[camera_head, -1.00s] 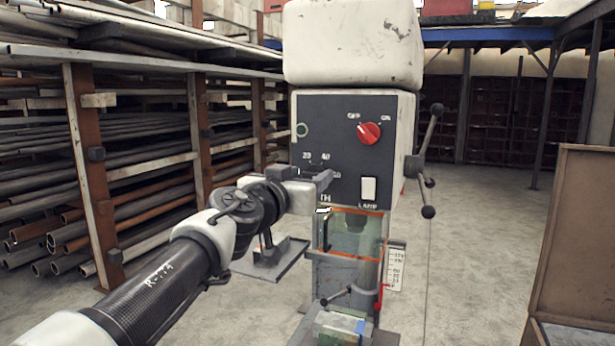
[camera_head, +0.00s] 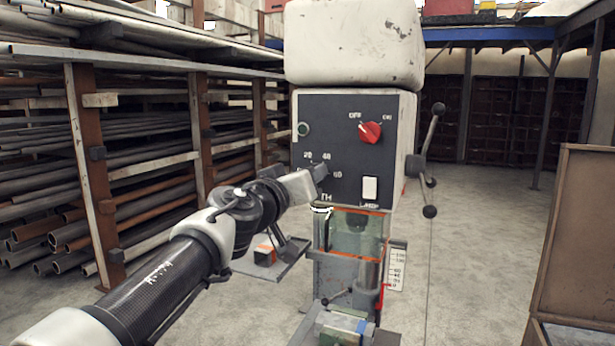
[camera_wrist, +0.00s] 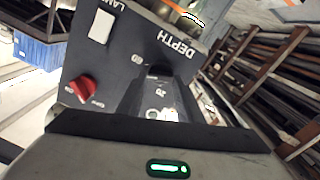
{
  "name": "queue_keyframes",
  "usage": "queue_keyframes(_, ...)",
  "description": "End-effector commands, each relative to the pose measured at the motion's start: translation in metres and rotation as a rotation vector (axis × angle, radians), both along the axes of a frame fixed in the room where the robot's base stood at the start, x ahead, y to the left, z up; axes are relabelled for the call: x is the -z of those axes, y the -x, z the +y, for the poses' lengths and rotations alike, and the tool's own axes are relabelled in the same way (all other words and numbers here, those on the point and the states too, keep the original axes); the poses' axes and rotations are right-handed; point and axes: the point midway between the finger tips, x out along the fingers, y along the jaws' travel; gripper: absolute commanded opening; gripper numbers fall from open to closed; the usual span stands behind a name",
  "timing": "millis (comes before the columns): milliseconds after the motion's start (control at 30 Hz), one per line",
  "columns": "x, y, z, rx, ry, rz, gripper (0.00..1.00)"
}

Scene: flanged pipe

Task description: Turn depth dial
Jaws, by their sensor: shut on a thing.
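The depth dial sits low on the left of the drill press's dark control panel (camera_head: 345,115), among number marks 20, 40 and 60. My gripper (camera_head: 318,172) is at the dial and shut on it, hiding most of it in the head view. In the wrist view the panel is tilted, with the DEPTH label (camera_wrist: 175,45) beside the gripper's fingers (camera_wrist: 158,85). The dial itself is largely hidden there between the fingers.
On the same panel are a red switch (camera_head: 370,132), a white lamp switch (camera_head: 370,188) and a green button (camera_head: 303,129). A lever handle (camera_head: 430,160) sticks out at the right. A pipe rack (camera_head: 130,170) fills the left. A guard (camera_head: 340,235) hangs below the panel.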

Motion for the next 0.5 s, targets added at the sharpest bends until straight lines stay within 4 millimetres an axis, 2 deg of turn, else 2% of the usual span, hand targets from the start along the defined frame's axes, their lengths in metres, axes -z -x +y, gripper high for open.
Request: queue_keyframes(500,0.0014,-0.0006,0.0009,0.001,0.433,0.159,0.10)
